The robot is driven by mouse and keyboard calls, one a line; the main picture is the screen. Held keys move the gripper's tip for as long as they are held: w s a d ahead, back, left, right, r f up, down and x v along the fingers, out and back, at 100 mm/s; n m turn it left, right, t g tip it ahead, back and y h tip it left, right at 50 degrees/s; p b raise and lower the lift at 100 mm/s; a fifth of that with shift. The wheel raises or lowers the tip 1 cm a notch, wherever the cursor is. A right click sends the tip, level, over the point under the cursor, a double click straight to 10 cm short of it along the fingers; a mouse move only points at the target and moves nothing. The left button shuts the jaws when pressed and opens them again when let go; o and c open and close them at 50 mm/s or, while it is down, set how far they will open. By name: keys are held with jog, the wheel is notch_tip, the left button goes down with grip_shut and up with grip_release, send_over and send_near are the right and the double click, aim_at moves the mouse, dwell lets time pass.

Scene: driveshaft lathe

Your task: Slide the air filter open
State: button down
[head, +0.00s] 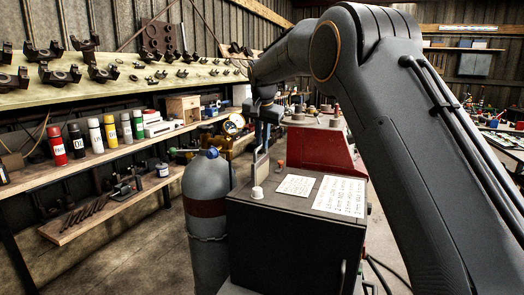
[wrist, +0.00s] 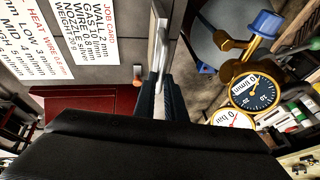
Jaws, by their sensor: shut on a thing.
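My gripper (head: 263,133) is over the left edge of a dark machine cabinet (head: 290,245), pointing down. It is shut on a thin, pale grey upright piece (head: 260,167) at that edge. In the wrist view the two dark fingers (wrist: 160,84) close on this grey piece (wrist: 158,40), which runs along the cabinet's side edge. It may be the air filter's sliding part; no label on it can be read. The cabinet's side below the piece is mostly hidden behind the gas cylinder in the head view.
A grey gas cylinder (head: 207,205) stands close at the left of the cabinet. Brass gauges (wrist: 252,90) are near my gripper. Printed cards (head: 340,195), a white knob (head: 257,192) and a red box (head: 318,148) are on the cabinet top. Shelves with spray cans (head: 95,137) are at left.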

notch_tip(320, 180, up, 2)
jog(key=shift+r, duration=0.1)
jog(key=c, duration=1.8)
grip_release()
jog(key=b+v, duration=0.2)
jog(key=v, duration=0.5)
jog(key=shift+s+r, duration=0.15)
jog(key=shift+r, duration=0.1)
